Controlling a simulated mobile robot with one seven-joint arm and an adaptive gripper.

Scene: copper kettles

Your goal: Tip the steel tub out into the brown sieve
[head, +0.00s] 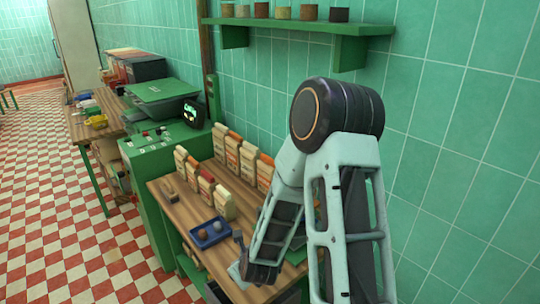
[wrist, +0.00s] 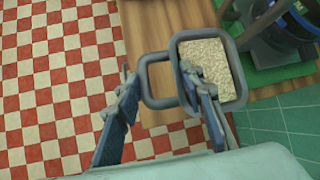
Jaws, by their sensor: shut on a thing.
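The steel tub (wrist: 239,72) shows in the wrist view as a grey, square-rimmed vessel filled with pale, grainy stuff. A grey square loop (wrist: 145,76), apparently its handle, juts out on its left. My gripper (wrist: 158,84) has one finger on each side of this loop and is shut on the tub there. The right finger covers part of the tub's opening. In the head view my arm hides most of the gripper (head: 240,262) and I cannot make out the tub clearly. I cannot make out the brown sieve in either view.
A wooden counter (head: 173,208) carries several paper packets (head: 232,150) and a blue tray (head: 211,233) with round things in it. A dark machine (wrist: 283,28) stands on a green base right of the tub. The tiled wall (head: 460,150) is close; checkered floor lies left.

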